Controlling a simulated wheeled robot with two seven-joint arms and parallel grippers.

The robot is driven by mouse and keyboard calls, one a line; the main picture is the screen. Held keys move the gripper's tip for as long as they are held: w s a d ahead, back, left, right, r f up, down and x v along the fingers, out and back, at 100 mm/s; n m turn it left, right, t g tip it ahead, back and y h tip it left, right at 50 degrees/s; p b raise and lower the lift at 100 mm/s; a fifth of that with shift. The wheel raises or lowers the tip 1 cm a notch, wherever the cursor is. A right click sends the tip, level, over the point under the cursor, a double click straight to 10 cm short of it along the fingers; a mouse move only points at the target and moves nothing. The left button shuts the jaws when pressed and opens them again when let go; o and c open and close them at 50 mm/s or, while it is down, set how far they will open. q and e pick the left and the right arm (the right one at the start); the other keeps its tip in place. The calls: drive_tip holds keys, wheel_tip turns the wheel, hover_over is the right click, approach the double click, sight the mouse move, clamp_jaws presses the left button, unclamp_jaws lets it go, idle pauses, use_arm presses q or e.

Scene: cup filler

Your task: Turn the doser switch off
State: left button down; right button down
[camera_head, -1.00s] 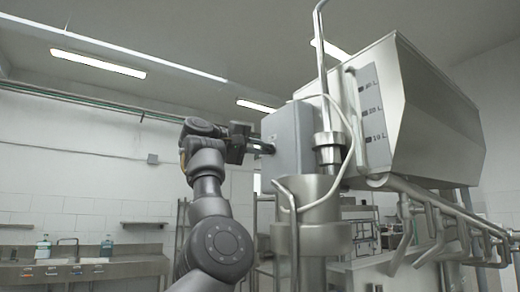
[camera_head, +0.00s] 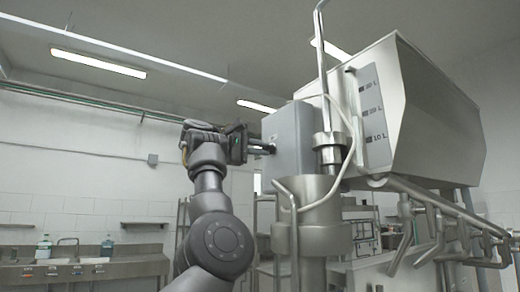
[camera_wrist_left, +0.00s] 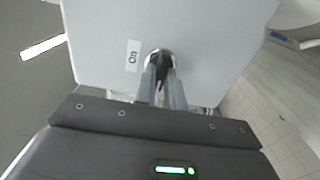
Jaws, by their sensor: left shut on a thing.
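The doser switch is a small dark knob (camera_wrist_left: 161,60) on the face of a grey box. In the left wrist view an "On" label (camera_wrist_left: 133,56) sits beside it. My left gripper (camera_wrist_left: 163,78) is shut on the knob, with its two fingers on either side of it. In the head view my left gripper (camera_head: 266,148) reaches the left side of the grey control box (camera_head: 290,140), and the knob is mostly hidden by the fingers there. My right gripper is not in view.
A large steel hopper (camera_head: 425,115) with volume marks stands right of the box. A vertical steel pipe (camera_head: 322,85) and a steel cylinder (camera_head: 312,215) stand in front of it. A sink counter (camera_head: 80,270) is far off at the left.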

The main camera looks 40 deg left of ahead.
use_arm(q)
drive_tip(key=shift+r, duration=0.1)
drive_tip(key=c, duration=1.5)
unclamp_jaws()
drive_tip(key=shift+w, duration=0.1)
drive_tip(key=shift+b+v, duration=2.15)
drive_tip(key=shift+v, duration=3.3)
